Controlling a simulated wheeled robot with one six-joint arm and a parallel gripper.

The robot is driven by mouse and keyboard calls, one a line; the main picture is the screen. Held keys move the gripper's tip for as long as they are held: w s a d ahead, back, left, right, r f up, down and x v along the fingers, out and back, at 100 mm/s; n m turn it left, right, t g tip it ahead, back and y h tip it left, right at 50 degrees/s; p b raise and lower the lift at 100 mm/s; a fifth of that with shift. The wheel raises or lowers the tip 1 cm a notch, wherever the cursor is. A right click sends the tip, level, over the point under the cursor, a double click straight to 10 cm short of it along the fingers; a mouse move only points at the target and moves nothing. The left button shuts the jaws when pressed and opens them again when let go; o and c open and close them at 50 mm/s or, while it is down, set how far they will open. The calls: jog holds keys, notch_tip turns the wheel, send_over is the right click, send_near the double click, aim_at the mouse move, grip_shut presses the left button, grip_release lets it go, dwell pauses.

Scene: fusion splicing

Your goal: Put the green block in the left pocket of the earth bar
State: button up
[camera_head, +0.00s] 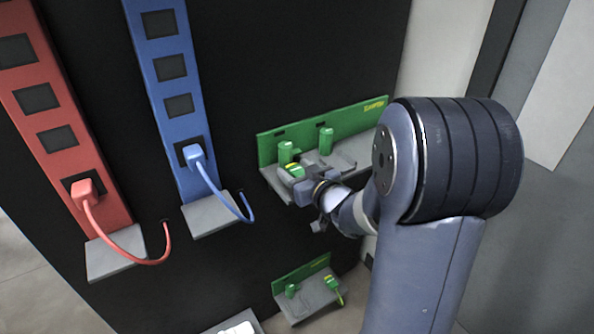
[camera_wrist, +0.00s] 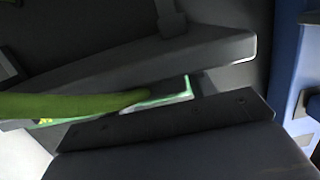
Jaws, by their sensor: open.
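The earth bar (camera_head: 352,122) is the green strip on the dark wall, above a grey shelf. Two green upright pieces (camera_head: 326,141) stand along it. A green block with yellow marks (camera_head: 295,169) sits near the left upright, at my gripper (camera_head: 303,183). My gripper is open. In the wrist view, a green piece (camera_wrist: 168,92) shows between the two dark jaws (camera_wrist: 235,82), with a yellow-green cable (camera_wrist: 65,104) running left. The jaws hide much of it. The left pocket is largely hidden, so I cannot tell whether the block is seated in it.
A blue strip (camera_head: 172,75) and a red strip (camera_head: 55,115) stand to the left, each with a looped cable and grey ledge. A smaller green bracket (camera_head: 303,272) with green parts and a yellow cable is below. My arm covers the right side.

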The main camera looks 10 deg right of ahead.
jog(key=shift+r, duration=0.3)
jog(key=p+v, duration=0.1)
jog(key=v, duration=1.1)
jog(key=shift+f, duration=0.2)
jog(key=shift+w, duration=0.1)
dwell(0.4)
